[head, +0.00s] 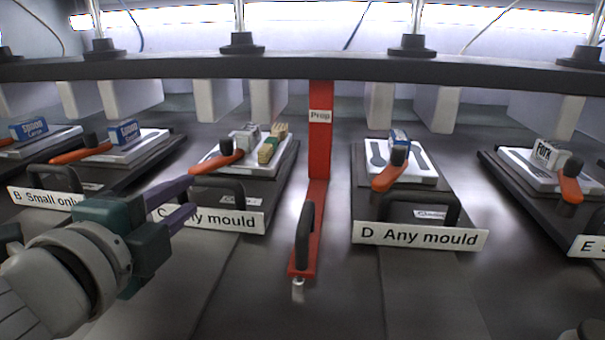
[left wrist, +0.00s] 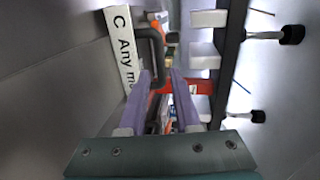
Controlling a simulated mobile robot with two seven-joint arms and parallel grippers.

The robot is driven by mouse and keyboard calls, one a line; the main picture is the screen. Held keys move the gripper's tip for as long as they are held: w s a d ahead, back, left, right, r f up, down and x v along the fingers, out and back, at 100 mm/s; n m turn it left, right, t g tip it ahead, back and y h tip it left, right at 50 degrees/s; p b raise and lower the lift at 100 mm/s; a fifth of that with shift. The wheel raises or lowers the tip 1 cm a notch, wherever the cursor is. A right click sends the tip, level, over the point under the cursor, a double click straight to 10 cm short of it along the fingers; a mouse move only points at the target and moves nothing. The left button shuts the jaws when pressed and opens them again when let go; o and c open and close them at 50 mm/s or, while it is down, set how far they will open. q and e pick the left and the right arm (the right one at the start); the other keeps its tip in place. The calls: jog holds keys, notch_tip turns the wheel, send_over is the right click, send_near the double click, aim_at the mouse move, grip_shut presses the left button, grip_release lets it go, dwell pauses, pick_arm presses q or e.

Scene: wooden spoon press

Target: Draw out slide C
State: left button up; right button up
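Slide C is a dark tray (head: 282,172) with a white plate, an orange lever (head: 216,160) and a front label (head: 236,219) reading "Any mould", its letter partly covered by my gripper. Its black arched handle (head: 217,184) stands behind the label; the handle (left wrist: 152,45) and label (left wrist: 122,48) also show in the left wrist view. My left gripper (head: 190,197) is open, its purple fingers at the left end of the handle. In the left wrist view the fingertips (left wrist: 161,76) are apart, with part of the handle seen between them. Contact cannot be told.
A red prop bar (head: 318,130) with its own black handle (head: 305,235) lies right of slide C. Slide D (head: 365,205) is beyond it, slide E (head: 490,160) far right, slide B (head: 110,172) at left. A dark beam (head: 300,67) crosses above. The floor in front is clear.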

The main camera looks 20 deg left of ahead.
aim_at(204, 184)
pick_arm(q)
jog(key=b+x, duration=0.1)
jog(key=x, duration=0.6)
jog(key=shift+w+a, duration=0.1)
jog(key=shift+w, duration=0.15)
jog(key=shift+c, duration=0.4)
grip_shut()
dwell(0.7)
